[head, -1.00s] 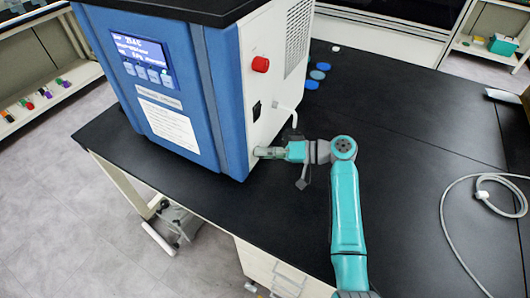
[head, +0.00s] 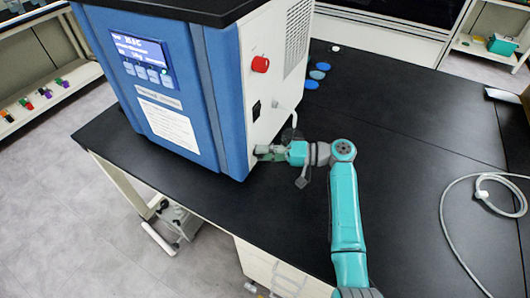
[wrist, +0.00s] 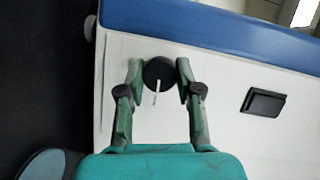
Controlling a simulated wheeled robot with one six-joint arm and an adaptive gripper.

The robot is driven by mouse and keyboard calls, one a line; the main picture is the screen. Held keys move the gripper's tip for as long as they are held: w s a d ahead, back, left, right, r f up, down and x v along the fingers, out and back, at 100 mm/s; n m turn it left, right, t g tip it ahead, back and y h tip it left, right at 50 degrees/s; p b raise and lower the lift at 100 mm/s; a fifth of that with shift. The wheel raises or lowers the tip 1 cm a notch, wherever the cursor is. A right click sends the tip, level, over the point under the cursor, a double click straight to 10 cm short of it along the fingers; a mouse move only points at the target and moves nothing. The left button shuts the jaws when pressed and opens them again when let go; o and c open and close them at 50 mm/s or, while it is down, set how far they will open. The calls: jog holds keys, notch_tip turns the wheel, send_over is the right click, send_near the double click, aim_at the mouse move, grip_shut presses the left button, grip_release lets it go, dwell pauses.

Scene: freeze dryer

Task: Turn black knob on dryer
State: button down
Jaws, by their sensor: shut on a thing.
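The dryer (head: 215,130) is a blue and white cabinet standing on the black bench. Its black knob (wrist: 159,72) sits low on the white side panel in the wrist view, round with a white pointer line. In the head view the knob is hidden by my gripper (head: 268,152), which is at the lower part of that side panel. In the wrist view my gripper (wrist: 158,75) has one finger on each side of the knob, shut on it. The white line points down in that view, tilted slightly left.
A red knob (head: 260,64) and a black rocker switch (wrist: 263,102) are on the same panel. A white hose fitting (head: 287,112) sticks out above my gripper. Blue discs (head: 316,74) lie behind, and a grey cable (head: 446,215) lies at right. The bench middle is clear.

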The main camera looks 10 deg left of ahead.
jog(key=c, duration=0.8)
grip_release()
jog(key=shift+o, duration=0.2)
jog(key=d+r, duration=0.1)
jog(key=d, duration=1.1)
jog(key=shift+w, duration=0.2)
